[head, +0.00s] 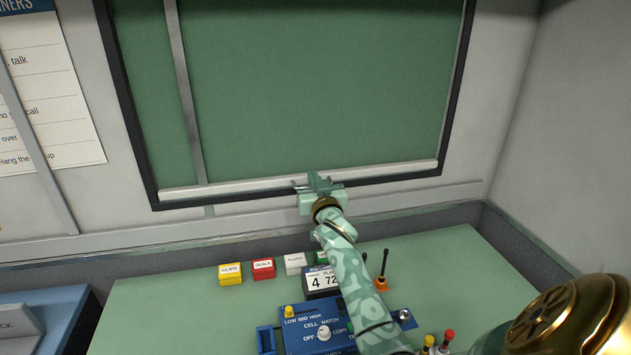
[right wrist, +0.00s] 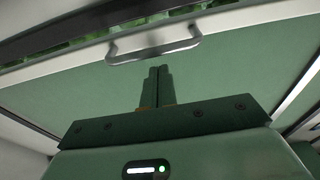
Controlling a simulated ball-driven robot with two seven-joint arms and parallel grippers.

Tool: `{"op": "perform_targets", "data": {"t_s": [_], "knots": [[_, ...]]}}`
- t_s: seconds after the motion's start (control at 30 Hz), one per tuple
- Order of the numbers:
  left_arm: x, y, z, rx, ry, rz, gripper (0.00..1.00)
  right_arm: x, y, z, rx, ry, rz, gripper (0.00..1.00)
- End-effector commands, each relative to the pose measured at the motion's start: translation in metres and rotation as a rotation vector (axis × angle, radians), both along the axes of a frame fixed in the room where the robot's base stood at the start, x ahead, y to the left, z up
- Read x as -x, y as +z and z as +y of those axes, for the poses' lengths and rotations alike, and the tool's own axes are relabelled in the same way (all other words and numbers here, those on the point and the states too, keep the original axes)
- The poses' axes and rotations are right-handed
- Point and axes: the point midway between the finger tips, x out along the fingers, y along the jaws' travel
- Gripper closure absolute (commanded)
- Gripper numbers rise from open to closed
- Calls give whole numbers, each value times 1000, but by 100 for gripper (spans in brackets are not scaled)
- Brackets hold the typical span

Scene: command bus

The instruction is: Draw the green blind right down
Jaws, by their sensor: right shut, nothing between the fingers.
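The green blind (head: 320,85) covers the window inside a black frame (head: 133,110). Its pale bottom bar (head: 240,185) lies close above the frame's lower edge. In the right wrist view the blind (right wrist: 80,95) fills the middle, and a grey metal handle (right wrist: 153,52) juts from the pale bar. My right gripper (head: 318,182) is in front of the bar in the head view. In the right wrist view its fingers (right wrist: 159,85) are shut and empty, pointing at the handle with a visible gap. My left gripper is in neither view.
Below the window is a green desk (head: 465,270) with a blue control box (head: 315,330), several labelled blocks such as a yellow one (head: 230,273), and small levers (head: 382,270). Grey walls close in the right side. A paper notice (head: 45,85) hangs at left.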

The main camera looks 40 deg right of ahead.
Motion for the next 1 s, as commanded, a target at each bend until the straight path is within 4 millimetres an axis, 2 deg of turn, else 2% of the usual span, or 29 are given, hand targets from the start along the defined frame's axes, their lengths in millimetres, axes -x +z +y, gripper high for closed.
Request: {"op": "perform_targets", "data": {"t_s": [0.13, 0.57, 0.8, 0.9, 1.0], "knots": [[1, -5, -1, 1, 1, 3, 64, 2, -12, 1, 1, -1, 0, 100], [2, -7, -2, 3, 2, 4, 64, 3, -17, 1, 0, 0, 0, 100], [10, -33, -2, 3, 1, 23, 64, 3, -68, 2, -3, 0, 4, 100], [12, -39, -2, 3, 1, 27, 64, 3, -80, 2, -3, 0, 3, 100], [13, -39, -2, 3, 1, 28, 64, 3, -82, 2, -1, -1, 3, 100]]}}
